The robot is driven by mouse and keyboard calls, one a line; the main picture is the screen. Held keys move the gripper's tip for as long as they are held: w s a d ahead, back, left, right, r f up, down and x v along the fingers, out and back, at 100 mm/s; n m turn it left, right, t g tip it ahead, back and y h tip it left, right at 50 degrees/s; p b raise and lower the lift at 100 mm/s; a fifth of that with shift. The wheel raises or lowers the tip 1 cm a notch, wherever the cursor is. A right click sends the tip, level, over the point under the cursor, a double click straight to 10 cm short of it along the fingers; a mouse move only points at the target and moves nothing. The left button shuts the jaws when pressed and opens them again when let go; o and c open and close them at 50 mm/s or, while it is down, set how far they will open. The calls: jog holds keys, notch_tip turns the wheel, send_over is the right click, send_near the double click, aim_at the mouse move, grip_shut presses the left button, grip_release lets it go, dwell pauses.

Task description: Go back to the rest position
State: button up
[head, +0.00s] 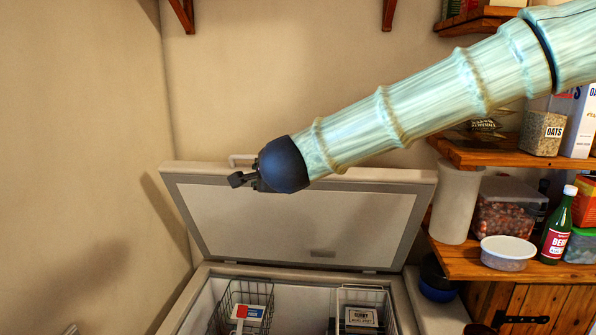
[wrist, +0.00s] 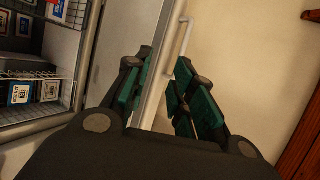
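My gripper (head: 243,180) is at the end of my pale green arm, in front of the upper edge of the raised freezer lid (head: 300,222). In the wrist view, its green-padded fingers (wrist: 162,80) stand apart with nothing seen clamped between them. The lid's edge and its pale handle (wrist: 180,42) show in and beyond the gap. In the head view the handle (head: 240,158) is just above and behind the gripper, partly hidden by it. I cannot tell whether a finger touches the lid.
The chest freezer (head: 285,273) stands open, with wire baskets (head: 240,297) holding boxes. The wall at left is bare.

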jog(key=d+f+n+g+h, duration=0.1)
jog(key=d+f+n+g, duration=0.15)
jog(key=f, duration=1.25)
jog(key=d+f+n+g, duration=0.15)
jog(key=d+f, duration=0.25)
jog(key=f, duration=1.1)
jog(key=s+d+f+n+g+h, duration=0.15)
jog(key=s+d+f, duration=0.35)
jog(key=f, duration=0.5)
jog(key=s+d+f+n+g, duration=0.1)
jog(key=s+d+f+n, duration=0.2)
jog(key=s+f, duration=0.55)
jog(key=s+d+f+n+g, duration=0.2)
jog(key=s+d+f, duration=0.35)
jog(key=s, duration=0.45)
jog(key=s+d+f+n+g+h, duration=0.1)
jog(key=s+d+f+n+g, duration=0.15)
jog(key=s+d+f, duration=0.4)
jog(key=s+d+f+n+g, duration=0.1)
jog(key=s+d+f+n, duration=0.35)
jog(key=s, duration=0.75)
notch_tip(320, 180, down, 15)
jog(key=m+b, duration=0.1)
jog(key=b, duration=1.2)
jog(key=shift+s+a+g, duration=0.3)
jog(key=shift+s+a, duration=0.1)
jog(key=shift+a, duration=0.05)
jog(key=shift+s+m, duration=0.1)
jog(key=shift+m, duration=0.25)
